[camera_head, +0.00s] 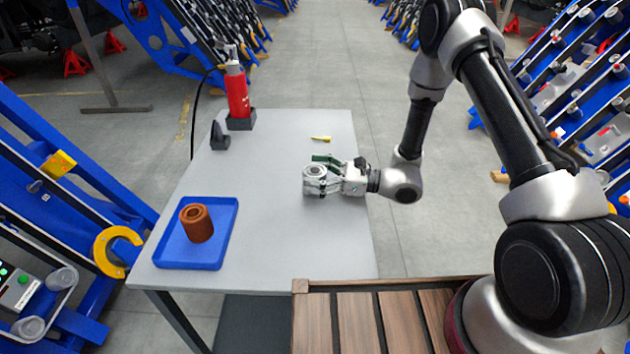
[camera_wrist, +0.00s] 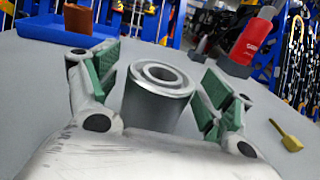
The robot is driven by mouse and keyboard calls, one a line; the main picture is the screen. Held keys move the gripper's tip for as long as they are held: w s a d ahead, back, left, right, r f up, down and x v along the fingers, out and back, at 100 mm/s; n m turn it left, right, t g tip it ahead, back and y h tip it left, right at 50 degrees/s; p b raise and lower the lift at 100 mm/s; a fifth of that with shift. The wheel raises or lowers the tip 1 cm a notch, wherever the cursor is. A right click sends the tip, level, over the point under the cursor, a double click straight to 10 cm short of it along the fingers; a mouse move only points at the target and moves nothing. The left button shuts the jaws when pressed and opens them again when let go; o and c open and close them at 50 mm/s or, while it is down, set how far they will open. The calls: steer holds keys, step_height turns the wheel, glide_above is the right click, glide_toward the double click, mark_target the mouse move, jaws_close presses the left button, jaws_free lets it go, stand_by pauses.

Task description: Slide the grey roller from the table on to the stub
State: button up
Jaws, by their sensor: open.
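The grey roller (camera_wrist: 158,98) stands upright on the table (camera_head: 262,219). In the wrist view it is between the two green-padded fingers of my gripper (camera_wrist: 155,85), with a gap on each side. My gripper is open around it. In the head view the roller (camera_head: 315,172) is at the right part of the table, and my gripper (camera_head: 322,176) reaches it from the right, low over the tabletop. I cannot clearly pick out the stub in these frames.
A blue tray (camera_head: 229,240) with a brown roller (camera_head: 197,224) is at the table's front left. A red tool (camera_head: 237,92) stands in a dark holder at the back. A small dark block (camera_head: 219,137) and a yellow piece (camera_head: 321,138) lie on the table. Blue chassis frames flank the floor.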

steer(key=c, duration=1.6)
steer(key=shift+o, duration=0.2)
steer(key=shift+r, duration=0.1)
